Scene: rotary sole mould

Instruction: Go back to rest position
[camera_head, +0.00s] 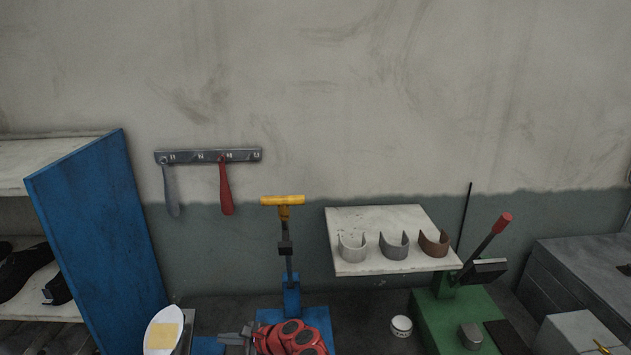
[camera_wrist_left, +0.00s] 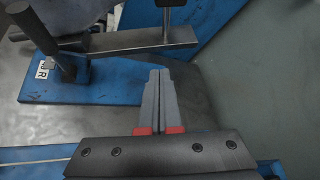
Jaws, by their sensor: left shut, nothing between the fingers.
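My left gripper (camera_head: 228,337) shows at the bottom of the head view, beside my red arm. In the left wrist view my left gripper (camera_wrist_left: 159,72) has its two grey fingers together, with nothing between them. It is over the grey surface near a blue base plate (camera_wrist_left: 90,88) with a grey metal bar (camera_wrist_left: 135,42) above it. The fingertips appear apart from that bar. My right gripper is in neither view.
A blue stand with a yellow handle (camera_head: 283,200) rises behind my arm. A blue panel (camera_head: 95,240) and shelf stand at left. A green machine with a red-tipped lever (camera_head: 502,222) and a white plate (camera_head: 385,222) with three curved pieces are at right. A small round tin (camera_head: 401,325) stands between.

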